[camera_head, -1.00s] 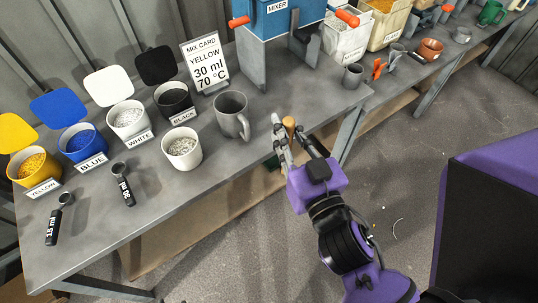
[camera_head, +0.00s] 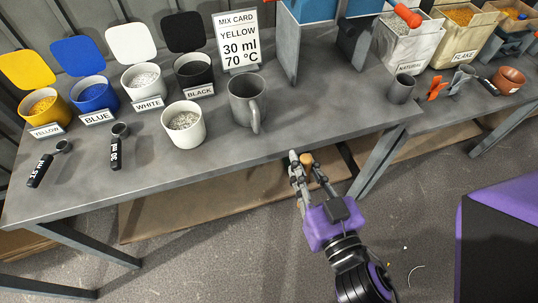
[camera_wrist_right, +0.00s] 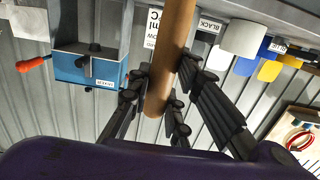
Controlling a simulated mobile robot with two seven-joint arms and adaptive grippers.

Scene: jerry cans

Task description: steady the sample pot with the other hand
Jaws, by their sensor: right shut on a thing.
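The white pot holding pale pellets (camera_head: 184,127), which has no label and looks like the sample pot, stands upright on the grey table, left of a grey mug (camera_head: 247,102). No gripper touches it. My right gripper (camera_head: 309,168) is shut on a brown wooden rod, seen as a small round end (camera_head: 306,158) in the head view. In the right wrist view the rod (camera_wrist_right: 172,55) runs between the fingers (camera_wrist_right: 165,98). The gripper is just off the table's front edge, right of the pot and apart from it. My left gripper is not in view.
Labelled yellow, blue, white and black pots stand behind, their lids raised. Two black-handled scoops (camera_head: 116,147) lie at the left. A mix card (camera_head: 237,42) and blue mixer (camera_head: 317,10) are at the back. A grey cup (camera_head: 401,89) stands at the right. The front table strip is clear.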

